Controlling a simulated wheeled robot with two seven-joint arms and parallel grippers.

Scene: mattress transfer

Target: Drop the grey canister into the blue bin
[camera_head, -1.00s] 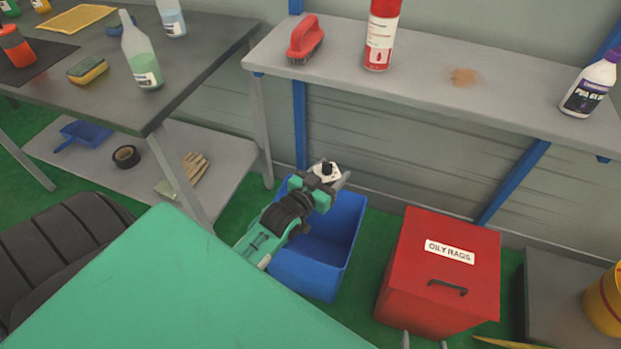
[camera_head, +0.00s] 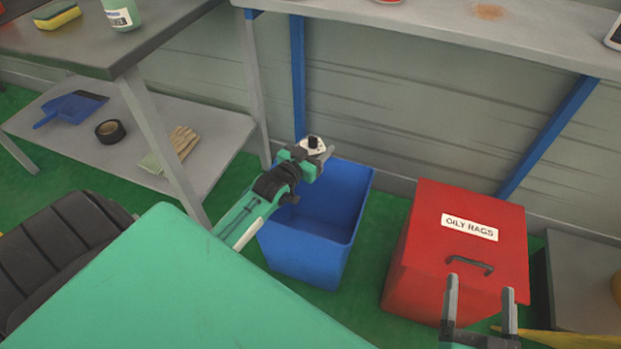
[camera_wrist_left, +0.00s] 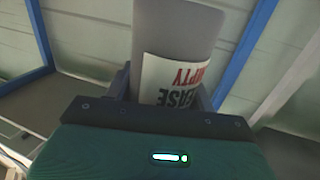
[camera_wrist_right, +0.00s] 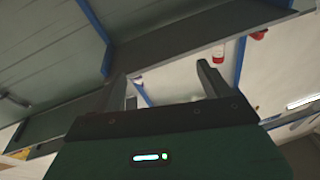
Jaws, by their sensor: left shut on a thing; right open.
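The blue bin (camera_head: 310,265) stands on the green floor, open at the top. My left gripper (camera_head: 313,158) is at the bin's back left rim in the head view, its height above it hard to judge. It is shut on the grey canister (camera_wrist_left: 178,30), whose white label with red and black print faces the left wrist camera. In the head view only a small white and black end of the canister (camera_head: 312,144) shows. My arm hides part of the bin's left side. My right gripper (camera_head: 480,310) is open and empty in front of the red box.
The red oily rags box (camera_head: 455,245) stands right of the bin. A wall shelf (camera_head: 430,30) with blue brackets runs behind and above. A grey table (camera_head: 120,55) with a low shelf (camera_head: 215,135) holding gloves, tape and a dustpan is at left.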

